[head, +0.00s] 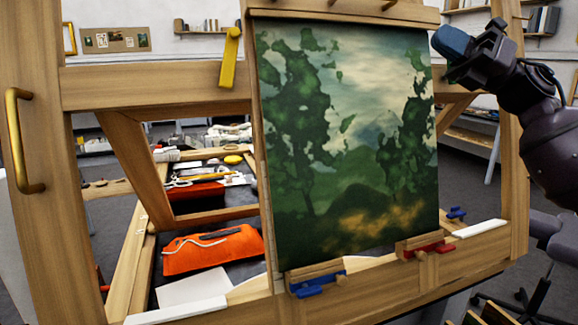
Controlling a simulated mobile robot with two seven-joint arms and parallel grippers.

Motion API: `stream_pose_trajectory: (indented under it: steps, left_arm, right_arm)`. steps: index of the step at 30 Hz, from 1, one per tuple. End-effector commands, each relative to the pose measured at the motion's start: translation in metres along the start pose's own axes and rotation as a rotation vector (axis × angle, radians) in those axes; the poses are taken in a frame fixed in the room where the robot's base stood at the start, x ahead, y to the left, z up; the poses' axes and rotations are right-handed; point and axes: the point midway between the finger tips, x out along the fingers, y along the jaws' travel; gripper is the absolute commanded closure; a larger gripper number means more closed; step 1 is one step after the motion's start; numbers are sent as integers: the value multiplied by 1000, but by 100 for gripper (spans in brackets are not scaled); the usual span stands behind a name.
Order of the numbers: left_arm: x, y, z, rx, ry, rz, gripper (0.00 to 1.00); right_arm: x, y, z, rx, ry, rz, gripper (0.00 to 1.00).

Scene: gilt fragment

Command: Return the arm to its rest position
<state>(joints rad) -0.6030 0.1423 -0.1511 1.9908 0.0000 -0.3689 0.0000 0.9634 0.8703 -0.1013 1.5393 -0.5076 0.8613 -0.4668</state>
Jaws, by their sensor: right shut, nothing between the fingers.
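My right gripper (452,46) is at the upper right, shut and empty, in front of the wooden easel frame and near the top right corner of the painting. Its dark arm comes in from the right edge. The painting (345,130) is a green landscape with trees, upright on the easel (150,85). From this single view I cannot tell how wide the gap between gripper and painting is. My left gripper is not in view.
Blue clamps (318,284) and red clamps (427,249) sit along the lower ledge, with white blocks (480,228) beside them. A yellow lever (230,58) is on the upper bar. Behind the frame lie an orange cloth (213,250) and tools. A brass handle (22,140) is at left.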

Motion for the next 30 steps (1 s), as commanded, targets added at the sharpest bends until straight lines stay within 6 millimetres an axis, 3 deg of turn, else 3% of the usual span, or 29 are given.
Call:
stream_pose_trajectory:
  steps: [5, 14, 20, 24, 30]
  left_arm:
    - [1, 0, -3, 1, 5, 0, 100]
    - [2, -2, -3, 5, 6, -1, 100]
    - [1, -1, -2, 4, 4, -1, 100]
    - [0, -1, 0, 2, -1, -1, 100]
    - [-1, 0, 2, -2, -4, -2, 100]
  right_arm:
    - [-19, 11, 19, -50, 18, -69, 100]
    - [-70, -39, -25, 148, -117, -173, 100]
    - [-123, -77, -72, 328, -249, -287, 100]
    - [-172, -102, -115, 477, -369, -390, 100]
    - [-244, -123, -185, 681, -548, -547, 100]
